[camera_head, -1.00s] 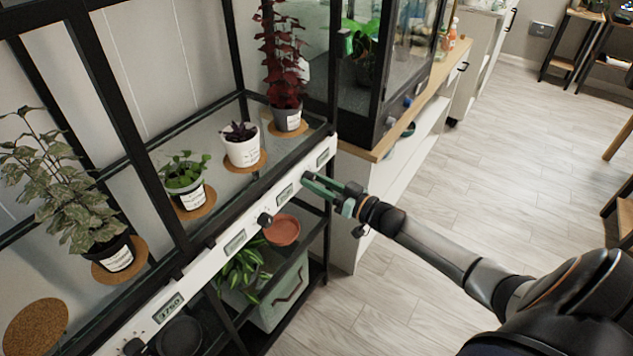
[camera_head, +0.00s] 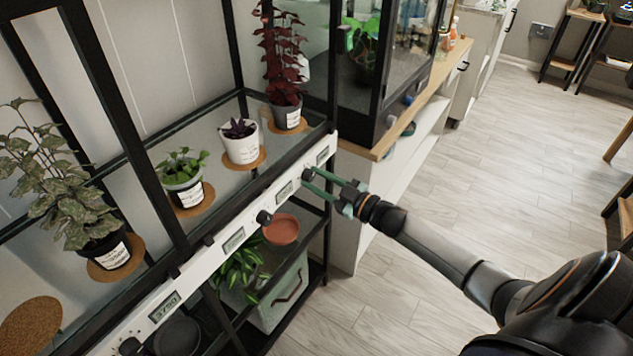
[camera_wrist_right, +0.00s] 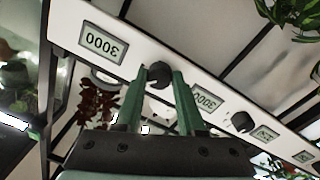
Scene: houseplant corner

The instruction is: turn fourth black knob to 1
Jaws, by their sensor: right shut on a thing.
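A white control strip (camera_head: 215,256) runs along the front edge of the plant shelf, with displays and black knobs on it. My right gripper (camera_head: 310,175) reaches in from the right. Its green fingers are shut on the black knob (camera_head: 306,174) beside the display (camera_head: 323,155) farthest up the strip. The knob's mark and scale are too small to read. My left gripper is not in view.
Other black knobs, one mid-strip (camera_head: 264,218) and one low (camera_head: 130,346), stick out from the strip. A nearer display (camera_head: 165,306) reads 3750. Potted plants stand on cork mats behind the strip. A terracotta saucer (camera_head: 281,229) is below. The floor at right is open.

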